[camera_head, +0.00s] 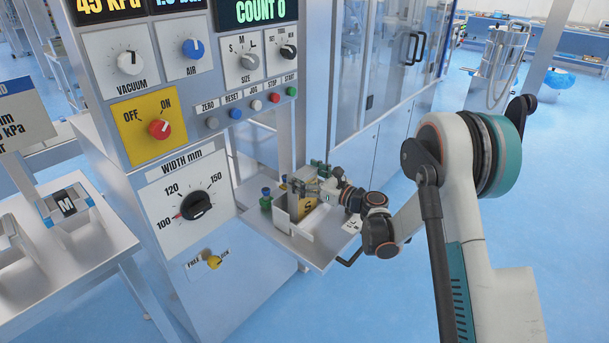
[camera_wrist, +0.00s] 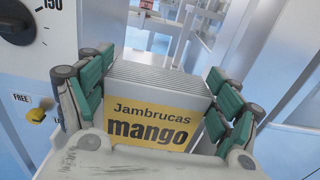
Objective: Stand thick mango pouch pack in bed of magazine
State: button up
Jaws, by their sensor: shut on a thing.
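The thick mango pouch pack (camera_wrist: 150,124) fills the middle of the wrist view. It is a stack of pale pouches with a yellow "Jambrucas mango" label. My gripper (camera_wrist: 155,78) is shut on it, with green-padded fingers along its left and right sides. In the head view my gripper (camera_head: 314,188) is at the small metal magazine (camera_head: 282,222) on the machine's shelf. A yellow patch marked "S" shows there, partly covered. I cannot tell whether the pack touches the magazine bed; its lower end is hidden.
The machine's control panel (camera_head: 150,165) with its knobs stands left of the magazine. A yellow FREE/LOCK knob (camera_head: 213,262) sticks out below. Blue and green knobs (camera_head: 266,199) stand close beside the magazine. A side table (camera_head: 90,255) at the left holds a part marked "M".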

jog(key=shift+f, duration=0.1)
jog(key=o, duration=1)
jog(key=shift+s, duration=0.1)
jog(key=shift+v, duration=5.95)
